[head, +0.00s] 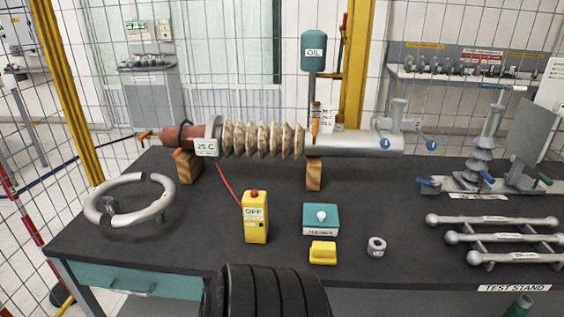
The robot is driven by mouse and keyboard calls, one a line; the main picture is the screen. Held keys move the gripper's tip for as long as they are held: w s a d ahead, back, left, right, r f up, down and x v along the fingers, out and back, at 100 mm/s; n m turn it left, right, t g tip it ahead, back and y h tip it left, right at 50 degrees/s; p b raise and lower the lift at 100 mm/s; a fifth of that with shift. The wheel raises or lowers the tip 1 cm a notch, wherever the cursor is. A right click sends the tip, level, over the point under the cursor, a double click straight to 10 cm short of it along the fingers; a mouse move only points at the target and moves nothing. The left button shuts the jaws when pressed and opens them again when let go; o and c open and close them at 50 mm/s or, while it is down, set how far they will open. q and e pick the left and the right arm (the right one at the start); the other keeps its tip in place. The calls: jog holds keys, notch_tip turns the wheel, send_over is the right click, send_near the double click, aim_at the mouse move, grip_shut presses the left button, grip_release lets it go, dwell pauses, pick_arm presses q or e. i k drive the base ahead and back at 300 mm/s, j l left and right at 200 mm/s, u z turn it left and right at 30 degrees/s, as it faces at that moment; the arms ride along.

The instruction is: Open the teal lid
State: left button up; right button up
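The teal lid (331,214) is the flat top of a small box on the dark table, right of centre in the head view. The box's pale front (321,232) carries a label too small to read surely. Neither of my grippers shows in this view, so nothing is seen touching the lid.
A yellow OFF box (255,220) stands left of the lid. A yellow block (322,253) and a metal nut (376,247) lie in front. The ribbed bushing (262,139) lies behind on wooden blocks. Metal bars (495,238) lie right. A black ribbed shape covers the front edge.

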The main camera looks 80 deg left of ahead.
aim_at(314, 214)
jog(key=u, duration=2)
